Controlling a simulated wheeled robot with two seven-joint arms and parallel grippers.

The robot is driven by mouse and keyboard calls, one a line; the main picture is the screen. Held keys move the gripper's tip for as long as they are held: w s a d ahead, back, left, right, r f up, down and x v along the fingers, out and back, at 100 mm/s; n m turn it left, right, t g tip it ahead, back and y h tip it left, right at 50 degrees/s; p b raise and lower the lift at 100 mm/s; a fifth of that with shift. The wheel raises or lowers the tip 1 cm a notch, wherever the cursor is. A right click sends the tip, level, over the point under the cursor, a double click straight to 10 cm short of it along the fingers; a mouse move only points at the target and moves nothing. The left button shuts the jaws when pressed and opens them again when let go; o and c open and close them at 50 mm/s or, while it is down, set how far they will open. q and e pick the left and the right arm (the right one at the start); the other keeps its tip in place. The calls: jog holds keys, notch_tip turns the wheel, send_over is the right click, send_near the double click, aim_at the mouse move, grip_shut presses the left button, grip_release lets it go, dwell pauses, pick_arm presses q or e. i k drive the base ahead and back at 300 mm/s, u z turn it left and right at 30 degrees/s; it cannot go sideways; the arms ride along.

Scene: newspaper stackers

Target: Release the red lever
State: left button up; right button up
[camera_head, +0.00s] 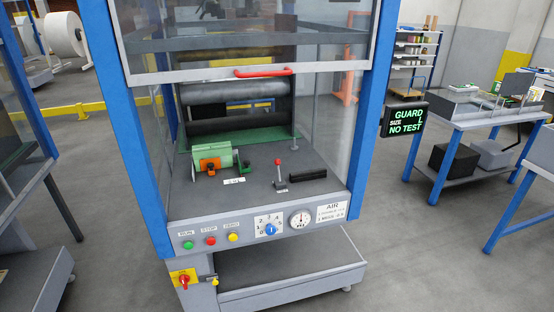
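A small lever with a red knob (278,162) stands near upright on a dark base on the grey deck inside the blue-framed machine. A black block (307,174) lies to its right. To its left is a green cylinder-like part (213,159) with an orange piece (210,165) at its front. The guard (180,60) with a red handle (264,72) is raised above the deck, leaving an opening below. Neither of my grippers is in view, and nothing is touching the lever.
The front panel (295,217) carries green, red and yellow buttons, a blue dial and a gauge. A red switch (184,280) is below. A display (404,118) reads "GUARD", "SIZE L", "NO TEST". Blue posts flank the opening. A table (465,118) stands right; floor between is clear.

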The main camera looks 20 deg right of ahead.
aim_at(277, 161)
jog(key=k, duration=0.55)
jog(key=z, duration=0.5)
jog(key=i, duration=1.4)
jog(key=u, duration=0.8)
